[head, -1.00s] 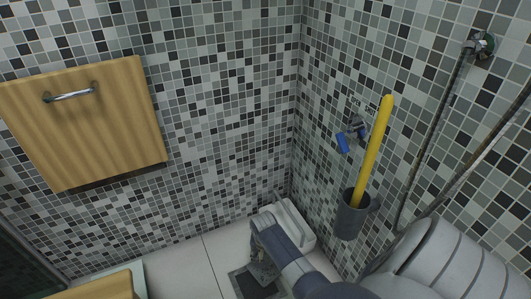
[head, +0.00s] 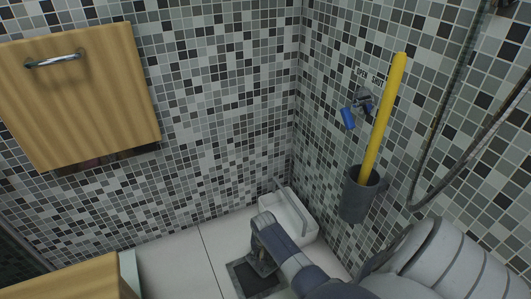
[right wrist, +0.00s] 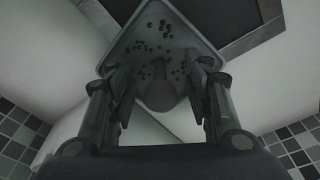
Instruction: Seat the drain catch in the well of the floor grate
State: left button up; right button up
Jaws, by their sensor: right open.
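The drain catch (right wrist: 158,42) is a grey square plate with dark holes and a rounded knob (right wrist: 160,94); it shows in the right wrist view. My right gripper (right wrist: 163,85) is open, with a finger on each side of the knob. The floor grate (right wrist: 258,28) is a dark square frame behind the catch, partly covered by it. I cannot tell whether the catch is in the well or above it. In the head view the grate (head: 240,283) lies on the floor under my right gripper (head: 262,268), which hides part of it. My left gripper is out of view.
A white tray-like fixture (head: 292,213) sits in the floor corner. A grey holder (head: 358,197) with a yellow handle (head: 384,115) is on the right wall, below a blue-handled valve (head: 348,118). White floor tiles (head: 180,272) left of the grate are clear.

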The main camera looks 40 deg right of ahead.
jog(key=shift+f, duration=0.3)
grip_shut()
dwell(0.3)
